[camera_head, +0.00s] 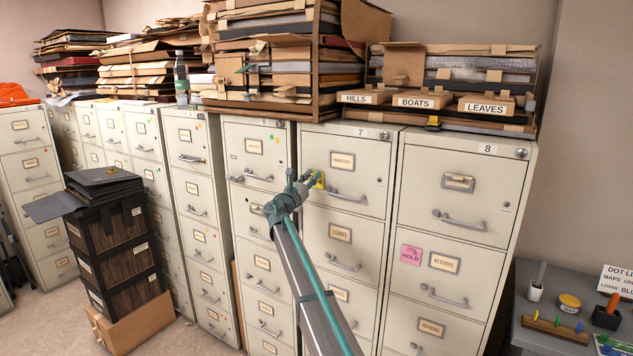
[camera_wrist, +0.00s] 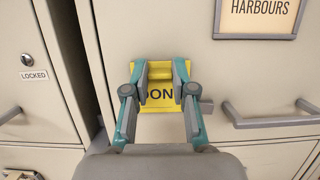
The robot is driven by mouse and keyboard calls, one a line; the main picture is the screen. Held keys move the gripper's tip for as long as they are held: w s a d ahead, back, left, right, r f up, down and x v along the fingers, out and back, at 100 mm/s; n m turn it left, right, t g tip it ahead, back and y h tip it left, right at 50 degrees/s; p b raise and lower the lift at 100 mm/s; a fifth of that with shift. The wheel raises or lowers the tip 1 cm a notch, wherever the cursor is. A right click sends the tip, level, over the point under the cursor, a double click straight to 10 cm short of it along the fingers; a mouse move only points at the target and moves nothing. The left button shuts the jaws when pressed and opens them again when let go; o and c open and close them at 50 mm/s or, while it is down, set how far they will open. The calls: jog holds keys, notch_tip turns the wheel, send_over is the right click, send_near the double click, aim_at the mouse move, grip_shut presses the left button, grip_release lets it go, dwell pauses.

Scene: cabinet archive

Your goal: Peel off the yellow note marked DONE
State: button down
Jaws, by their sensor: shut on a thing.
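The yellow note (camera_wrist: 158,106) is on the front of the upper drawer of cabinet 7, left of the handle. The letters "DON" show on it in the wrist view; the rest of the word is hidden behind my right finger. Its upper part stands out as a yellow fold between my fingertips. My gripper (camera_wrist: 160,72) is shut on this part, with one finger on each side. In the head view, my gripper (camera_head: 308,181) is at the drawer front, and a bit of the note (camera_head: 319,181) shows beside it. I cannot tell how much of the note still touches the drawer.
The drawer's handle (camera_head: 346,196) is just right of the note, below the HARBOURS label (camera_wrist: 262,15). A LOCKED sticker (camera_wrist: 34,75) is on the cabinet to the left. A pink HOLD note (camera_head: 411,255) is on cabinet 8. Folders and labelled boxes (camera_head: 420,101) are stacked on top.

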jog(key=shift+s+a, duration=0.15)
jog(key=shift+s, duration=0.15)
jog(key=s+a, duration=0.3)
jog(key=s, duration=0.3)
dwell(0.9)
dwell(0.4)
